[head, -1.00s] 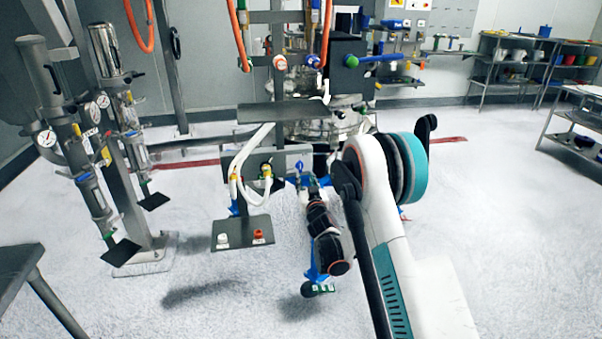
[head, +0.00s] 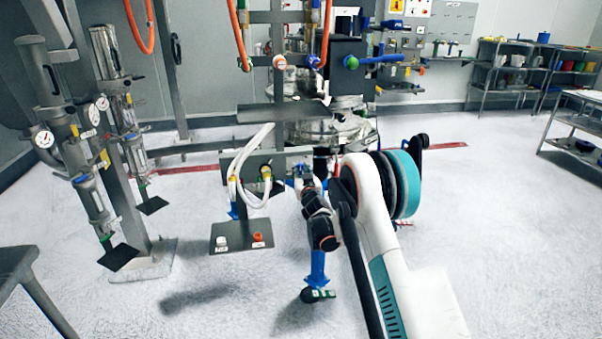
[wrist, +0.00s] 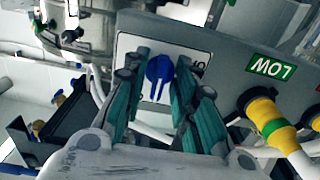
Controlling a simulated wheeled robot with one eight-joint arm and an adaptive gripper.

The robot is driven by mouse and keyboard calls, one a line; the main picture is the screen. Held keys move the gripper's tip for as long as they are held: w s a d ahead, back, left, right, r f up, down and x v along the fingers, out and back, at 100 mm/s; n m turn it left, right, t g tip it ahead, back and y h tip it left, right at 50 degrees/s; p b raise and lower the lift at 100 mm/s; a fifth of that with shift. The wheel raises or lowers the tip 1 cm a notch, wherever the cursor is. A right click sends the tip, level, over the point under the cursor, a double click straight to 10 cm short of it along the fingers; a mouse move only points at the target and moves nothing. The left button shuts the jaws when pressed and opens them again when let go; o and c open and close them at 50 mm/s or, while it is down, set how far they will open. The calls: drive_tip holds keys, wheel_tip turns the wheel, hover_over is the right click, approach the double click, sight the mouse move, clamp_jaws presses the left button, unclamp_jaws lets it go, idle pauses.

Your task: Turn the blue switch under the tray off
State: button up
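The blue switch (wrist: 158,70) shows in the wrist view on a grey panel (wrist: 225,50), with a white label plate behind it. Its two-pronged handle points down in that picture. My gripper (wrist: 160,66) is open, with one teal-padded finger on each side of the switch and small gaps visible. I cannot tell how deep the fingers reach around it. In the head view, my gripper (head: 303,180) is at the right part of the grey control box (head: 275,160), below the dark flat tray (head: 283,112). The switch is hard to make out there.
White hoses (head: 240,175) loop left of my arm. A small pedal plate (head: 240,235) stands below. The floor to the right is clear.

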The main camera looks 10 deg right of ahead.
drive_tip(key=shift+n, duration=0.3)
drive_tip(key=shift+c, duration=0.4)
drive_tip(key=n, duration=0.3)
drive_tip(key=shift+n, duration=0.3)
drive_tip(key=n, duration=0.4)
drive_tip(key=shift+n, duration=0.3)
drive_tip(key=n, duration=0.9)
drive_tip(key=shift+f, duration=0.1)
drive_tip(key=o, duration=0.7)
drive_tip(key=shift+s, duration=0.1)
